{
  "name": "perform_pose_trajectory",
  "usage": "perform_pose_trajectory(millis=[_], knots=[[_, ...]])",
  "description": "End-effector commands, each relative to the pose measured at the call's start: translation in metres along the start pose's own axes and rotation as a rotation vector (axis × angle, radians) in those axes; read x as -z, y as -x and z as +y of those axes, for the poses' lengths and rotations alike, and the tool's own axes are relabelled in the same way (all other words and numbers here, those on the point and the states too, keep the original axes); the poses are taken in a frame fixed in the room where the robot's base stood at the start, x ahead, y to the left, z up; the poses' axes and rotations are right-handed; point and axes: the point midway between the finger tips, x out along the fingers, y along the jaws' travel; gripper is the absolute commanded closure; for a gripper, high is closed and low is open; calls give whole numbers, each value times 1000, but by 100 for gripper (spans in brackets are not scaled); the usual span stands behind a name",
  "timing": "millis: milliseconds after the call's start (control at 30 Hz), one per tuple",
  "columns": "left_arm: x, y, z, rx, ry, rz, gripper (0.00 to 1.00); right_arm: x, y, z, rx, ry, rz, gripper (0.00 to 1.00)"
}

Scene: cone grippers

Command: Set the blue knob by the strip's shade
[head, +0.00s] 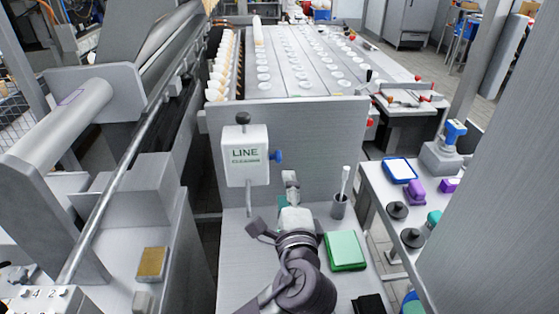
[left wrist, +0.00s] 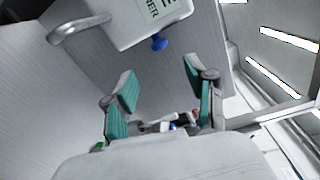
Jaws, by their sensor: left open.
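The blue knob (head: 277,156) sticks out of the right side of a white box marked LINE (head: 246,150). It also shows in the left wrist view (left wrist: 159,42), beyond my fingertips. My left gripper (head: 289,190) is below and slightly right of the knob in the head view. In the left wrist view my left gripper (left wrist: 160,78) is open, with teal pads wide apart and nothing between them. The knob is apart from both fingers. A small line of green print shows under LINE; I cannot tell which thing is the strip. My right gripper does not show.
A grey cup (head: 339,207) with a white stick and a green block (head: 345,251) stand on the bench right of my arm. A grey panel (head: 310,140) rises behind the box. A side table (head: 383,221) holds black, purple and blue items.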

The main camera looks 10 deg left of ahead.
Motion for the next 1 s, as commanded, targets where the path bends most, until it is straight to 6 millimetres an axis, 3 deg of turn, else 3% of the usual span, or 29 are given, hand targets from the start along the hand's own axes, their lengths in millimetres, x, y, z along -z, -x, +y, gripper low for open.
perform_pose_trajectory(millis=[200,500,700,1000], knots=[[-1,-48,-2,1,-2,-3,44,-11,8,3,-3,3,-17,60],[-1,-100,-1,-2,0,-2,44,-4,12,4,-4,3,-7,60],[-1,-114,0,-3,3,-1,44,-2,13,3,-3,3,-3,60],[-1,-115,1,-3,3,0,47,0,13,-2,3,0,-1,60]])
